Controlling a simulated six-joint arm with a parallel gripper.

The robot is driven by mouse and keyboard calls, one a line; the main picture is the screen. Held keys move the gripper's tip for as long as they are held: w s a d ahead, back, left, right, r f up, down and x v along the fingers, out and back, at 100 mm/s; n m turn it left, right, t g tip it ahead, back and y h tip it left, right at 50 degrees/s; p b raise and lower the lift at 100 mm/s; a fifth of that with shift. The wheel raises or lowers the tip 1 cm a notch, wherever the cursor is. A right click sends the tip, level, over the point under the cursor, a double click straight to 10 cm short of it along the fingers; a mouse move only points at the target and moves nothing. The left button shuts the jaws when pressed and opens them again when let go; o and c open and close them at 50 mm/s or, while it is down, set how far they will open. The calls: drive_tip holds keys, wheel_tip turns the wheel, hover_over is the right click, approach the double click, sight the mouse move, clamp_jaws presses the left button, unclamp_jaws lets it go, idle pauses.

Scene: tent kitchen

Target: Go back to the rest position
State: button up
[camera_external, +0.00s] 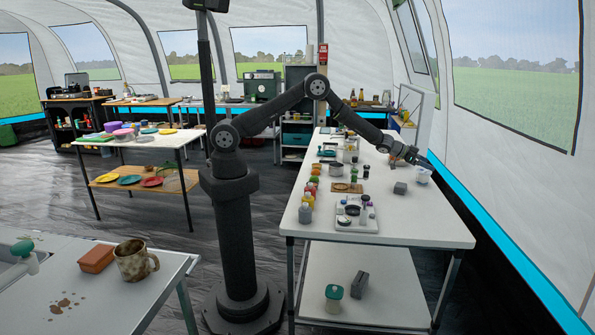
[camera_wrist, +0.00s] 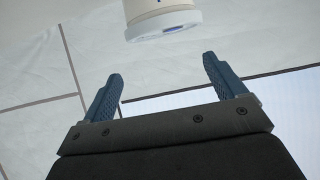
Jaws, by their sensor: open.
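My gripper (camera_external: 428,164) is at the end of my outstretched arm, above the right edge of the white table (camera_external: 416,222). In the wrist view my gripper (camera_wrist: 163,85) has its two blue fingers spread wide with nothing between them. A white cylindrical thing (camera_wrist: 163,20) shows beyond the fingertips, cut off by the top edge, and looks apart from them. In the external view a small white container (camera_external: 423,175) is close by the gripper; I cannot tell whether they touch.
A grey block (camera_external: 400,188) is on the table below my wrist. Jars (camera_external: 306,204), a wooden board (camera_external: 346,188) and a tray (camera_external: 357,224) with small dishes line the table's left side. The tent wall (camera_external: 500,170) stands close on the right. The table's front right is clear.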

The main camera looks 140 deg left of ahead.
drive_tip(key=w+d+r, duration=0.4)
drive_tip(key=d+r, duration=0.2)
drive_tip(key=d, duration=0.4)
drive_tip(key=w+d+r+m+t+h, duration=0.1)
drive_tip(key=w+d+m+h, duration=0.1)
drive_tip(key=w+d, duration=0.65)
drive_tip(key=w+d+r+m+t+h, duration=0.15)
drive_tip(key=w+d, duration=0.45)
drive_tip(key=d, duration=0.6)
drive_tip(key=w+d+m+h, duration=0.2)
drive_tip(key=w+d+h, duration=0.1)
drive_tip(key=d, duration=1.1)
drive_tip(key=w+d+m+t+h, duration=0.1)
drive_tip(key=w+d+m+h, duration=0.2)
drive_tip(key=d, duration=1.2)
drive_tip(key=shift+w+r, duration=0.2)
drive_tip(key=shift+w, duration=0.15)
drive_tip(key=shift+a+m+t, duration=0.1)
drive_tip(key=shift+m+t, duration=0.15)
drive_tip(key=s+a+n+y, duration=0.1)
drive_tip(key=a+y, duration=0.1)
drive_tip(key=a, duration=0.8)
drive_tip(key=s+a+f+n+y, duration=0.1)
drive_tip(key=s+a+n+y, duration=0.1)
drive_tip(key=a, duration=0.8)
drive_tip(key=shift+s+a, duration=0.25)
drive_tip(key=shift+s, duration=0.05)
drive_tip(key=shift+d, duration=0.1)
